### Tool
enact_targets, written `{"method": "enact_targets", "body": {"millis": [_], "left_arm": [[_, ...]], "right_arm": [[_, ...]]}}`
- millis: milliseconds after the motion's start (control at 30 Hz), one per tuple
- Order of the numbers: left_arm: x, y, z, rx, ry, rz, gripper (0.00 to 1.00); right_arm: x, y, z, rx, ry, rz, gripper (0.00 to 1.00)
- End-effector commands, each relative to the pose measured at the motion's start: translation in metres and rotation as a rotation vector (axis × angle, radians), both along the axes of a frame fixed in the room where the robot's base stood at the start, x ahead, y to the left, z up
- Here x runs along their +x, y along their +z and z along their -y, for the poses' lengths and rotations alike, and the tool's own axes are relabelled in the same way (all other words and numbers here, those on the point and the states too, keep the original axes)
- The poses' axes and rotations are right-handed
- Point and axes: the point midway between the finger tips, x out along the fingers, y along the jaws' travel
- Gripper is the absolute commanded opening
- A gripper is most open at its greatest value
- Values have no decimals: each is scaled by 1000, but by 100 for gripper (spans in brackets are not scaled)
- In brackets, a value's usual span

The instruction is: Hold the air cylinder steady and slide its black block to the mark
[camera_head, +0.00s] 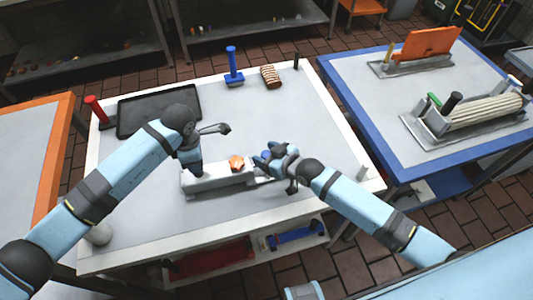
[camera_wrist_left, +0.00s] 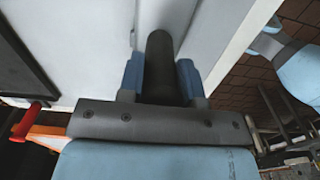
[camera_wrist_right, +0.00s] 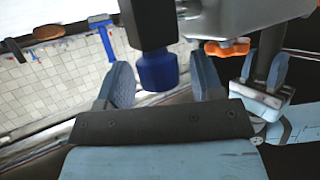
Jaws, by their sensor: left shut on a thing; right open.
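The air cylinder, a long pale grey body (camera_head: 215,178), lies on the white-edged table with an orange knob (camera_head: 237,162) on top. My left gripper (camera_head: 192,158) is shut on a dark upright post at its left end; the left wrist view shows this dark round post (camera_wrist_left: 160,60) between the blue fingers. My right gripper (camera_head: 268,158) is open at the body's right end. In the right wrist view a black block with a blue end (camera_wrist_right: 157,70) shows between its spread fingers, apparently untouched. The orange knob (camera_wrist_right: 227,47) shows to its right. I cannot make out the mark.
A black tray (camera_head: 158,110) and a red-handled tool (camera_head: 97,108) are at the back left. A blue-handled tool (camera_head: 233,66) and a brown ridged piece (camera_head: 271,76) are at the back. The table's middle back is clear. A blue-edged table (camera_head: 350,105) stands to the right.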

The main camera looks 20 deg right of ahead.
Motion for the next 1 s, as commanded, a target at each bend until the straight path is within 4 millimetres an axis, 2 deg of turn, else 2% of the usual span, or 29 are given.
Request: {"method": "enact_targets", "body": {"millis": [133, 300, 400, 533, 800, 1000], "left_arm": [[0, 0, 0, 0, 1, 0, 0], [0, 0, 0, 0, 1, 1, 0], [0, 0, 0, 0, 1, 1, 0], [0, 0, 0, 0, 1, 1, 0], [0, 0, 0, 0, 2, 1, 0], [1, 0, 0, 0, 2, 1, 0]], "right_arm": [[0, 0, 0, 0, 0, 0, 59], [0, 0, 0, 0, 0, 0, 20], [0, 0, 0, -1, 0, -1, 0], [0, 0, 6, -3, 0, -1, 0], [-2, -1, 40, -4, 0, -2, 0], [-2, -1, 42, -3, -1, -2, 0]]}}
